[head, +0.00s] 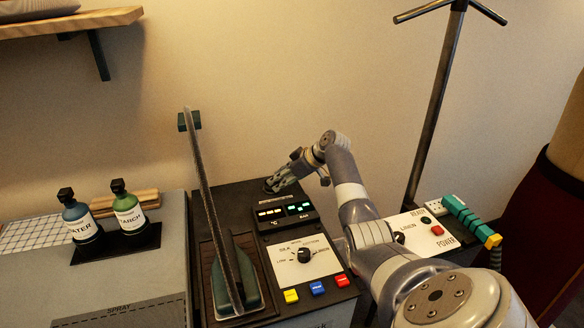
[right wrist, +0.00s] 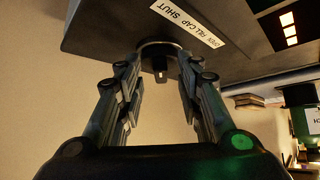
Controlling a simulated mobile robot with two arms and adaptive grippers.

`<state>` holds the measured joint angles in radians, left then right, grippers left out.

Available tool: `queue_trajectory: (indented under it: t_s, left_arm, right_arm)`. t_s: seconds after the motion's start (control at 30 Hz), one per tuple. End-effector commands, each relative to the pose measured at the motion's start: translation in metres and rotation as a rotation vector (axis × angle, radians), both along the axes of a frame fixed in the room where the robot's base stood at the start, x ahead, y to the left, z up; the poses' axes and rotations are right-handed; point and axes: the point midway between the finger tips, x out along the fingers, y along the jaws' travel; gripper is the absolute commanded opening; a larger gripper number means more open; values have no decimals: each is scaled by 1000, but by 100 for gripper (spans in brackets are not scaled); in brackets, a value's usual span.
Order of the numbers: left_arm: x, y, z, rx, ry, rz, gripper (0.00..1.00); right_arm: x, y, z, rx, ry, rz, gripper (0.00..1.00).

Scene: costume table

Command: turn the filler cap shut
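The filler cap (right wrist: 160,62) shows in the right wrist view as a dark round piece with a small narrow tab, at the edge of the dark console. A white label (right wrist: 188,22) beside it reads OPEN, FILL CAP, SHUT, upside down in this view. My right gripper (right wrist: 161,82) has its two fingers apart, one on each side of the cap, with a gap to the tab. Whether the fingertips touch the cap's rim I cannot tell. In the head view my right gripper (head: 277,186) is at the console's back edge and the cap cannot be made out. My left gripper is not in view.
An iron (head: 236,275) stands on the console's left, its tall plate rising nearby. A display (head: 286,212), a dial (head: 304,255) and coloured buttons (head: 317,287) are in front of my right gripper. Water (head: 80,222) and starch (head: 128,210) bottles stand at left. A dark pole (head: 435,105) rises at right.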

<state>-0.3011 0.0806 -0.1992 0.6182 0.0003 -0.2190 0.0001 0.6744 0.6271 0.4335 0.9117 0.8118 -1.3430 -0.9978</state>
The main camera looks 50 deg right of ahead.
Motion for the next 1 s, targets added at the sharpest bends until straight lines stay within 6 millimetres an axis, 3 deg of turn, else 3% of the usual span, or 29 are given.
queue_trajectory:
  t_s: [0.5,1.0]
  left_arm:
    - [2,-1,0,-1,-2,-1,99]
    - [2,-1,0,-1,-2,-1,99]
  right_arm:
    - [-63,-19,65,-4,2,1,33]
    - [-73,-22,76,0,3,4,33]
